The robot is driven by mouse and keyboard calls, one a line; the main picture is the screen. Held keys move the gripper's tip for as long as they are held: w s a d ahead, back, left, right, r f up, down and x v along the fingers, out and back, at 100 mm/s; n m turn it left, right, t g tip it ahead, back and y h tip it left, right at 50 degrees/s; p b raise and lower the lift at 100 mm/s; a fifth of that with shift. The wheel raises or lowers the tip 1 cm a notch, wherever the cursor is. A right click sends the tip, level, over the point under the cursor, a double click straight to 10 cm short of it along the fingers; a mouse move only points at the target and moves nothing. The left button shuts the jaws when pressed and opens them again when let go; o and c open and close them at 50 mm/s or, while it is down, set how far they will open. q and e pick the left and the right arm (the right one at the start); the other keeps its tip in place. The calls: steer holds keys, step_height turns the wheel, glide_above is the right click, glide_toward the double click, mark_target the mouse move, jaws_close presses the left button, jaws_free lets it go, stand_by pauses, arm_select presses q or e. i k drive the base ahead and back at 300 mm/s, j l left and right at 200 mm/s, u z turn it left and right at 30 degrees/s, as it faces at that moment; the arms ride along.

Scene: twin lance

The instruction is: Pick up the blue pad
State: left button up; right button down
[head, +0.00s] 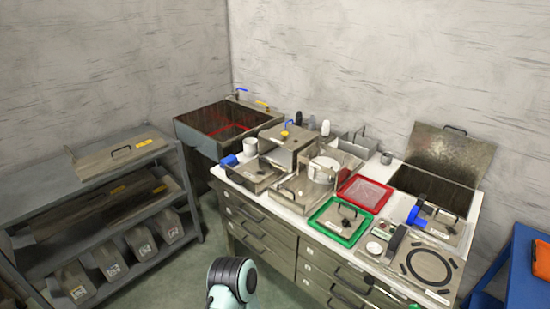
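No flat blue pad can be made out for certain. A small blue item (229,160) lies at the left end of the white worktop, beside a pale cylinder. Another small blue item (416,214) is on the right part of the worktop, by a metal plate with a black handle. Both are too small to tell whether either is the pad. Neither of my grippers shows; only a rounded link of my own arm is at the bottom edge.
The worktop (290,212) is crowded: a green tray (318,220), a red tray (389,190), metal boxes and a ringed plate (428,265). A sink (180,122) stands behind left, a grey shelf rack (150,254) at left, a blue table (520,268) at right. Floor between rack and drawers is clear.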

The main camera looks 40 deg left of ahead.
mark_target(232, 160)
steer(key=j+z, duration=0.35)
steer(key=j, duration=0.15)
steer(key=j+z, duration=0.35)
steer(key=j, duration=0.2)
steer(key=j+z, duration=0.2)
steer(key=j, duration=0.35)
steer(key=k+j+z, duration=0.2)
steer(key=j, duration=0.3)
steer(key=k+j, duration=0.1)
steer(key=j, duration=0.8)
steer(key=k+j+z, duration=0.1)
steer(key=j, duration=0.35)
steer(key=k+j, duration=0.15)
steer(key=j, duration=0.25)
steer(key=k+j+z, duration=0.1)
steer(key=j, duration=0.35)
